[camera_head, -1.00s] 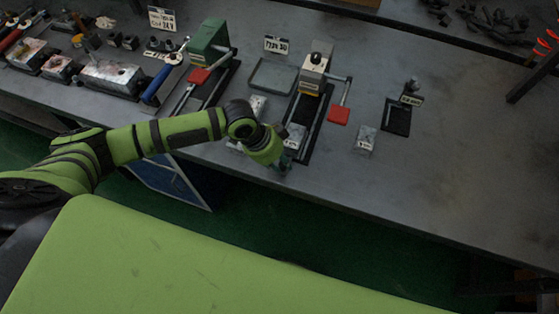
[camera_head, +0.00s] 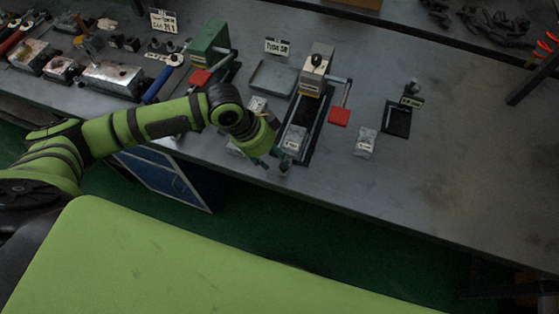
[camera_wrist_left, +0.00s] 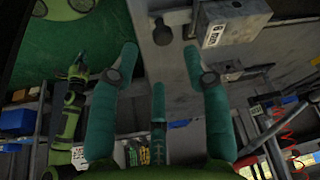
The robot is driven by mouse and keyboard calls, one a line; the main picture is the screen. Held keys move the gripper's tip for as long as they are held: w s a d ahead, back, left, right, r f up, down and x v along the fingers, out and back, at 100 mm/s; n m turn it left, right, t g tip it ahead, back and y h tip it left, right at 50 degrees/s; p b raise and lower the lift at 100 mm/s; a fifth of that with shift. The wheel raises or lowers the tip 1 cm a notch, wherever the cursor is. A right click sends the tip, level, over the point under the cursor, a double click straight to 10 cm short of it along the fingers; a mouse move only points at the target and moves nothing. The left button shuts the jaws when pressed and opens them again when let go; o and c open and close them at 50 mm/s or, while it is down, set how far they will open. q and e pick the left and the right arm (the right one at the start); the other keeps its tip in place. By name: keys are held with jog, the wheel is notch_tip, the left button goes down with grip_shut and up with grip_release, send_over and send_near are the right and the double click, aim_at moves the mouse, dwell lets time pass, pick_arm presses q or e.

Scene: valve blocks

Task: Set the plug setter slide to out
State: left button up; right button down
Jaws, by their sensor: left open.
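A bench device with a beige head (camera_head: 316,64), a black base and a red-padded side lever (camera_head: 339,116) stands mid-bench; I take it as the plug setter. A grey labelled block (camera_head: 292,139) lies on the near part of its track. A small dark knob (camera_head: 284,168) shows at the track's near end. My left gripper (camera_head: 268,162) is open just left of that knob, touching nothing that I can make out. In the left wrist view, the left gripper (camera_wrist_left: 161,62) has its teal fingers spread, with a dark round knob (camera_wrist_left: 162,32) beyond the tips and a labelled metal block (camera_wrist_left: 232,24) at right.
A green device (camera_head: 210,45) with a red-padded lever stands to the left. A grey tray (camera_head: 272,78) lies between the devices. A loose labelled block (camera_head: 365,142) and a black plate (camera_head: 397,118) lie right. Another green arm (camera_wrist_left: 68,125), apparently mine, shows small.

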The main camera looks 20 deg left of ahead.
pick_arm(q)
jog(key=v, duration=0.6)
jog(key=shift+s+d+r, duration=0.1)
jog(key=shift+r, duration=0.05)
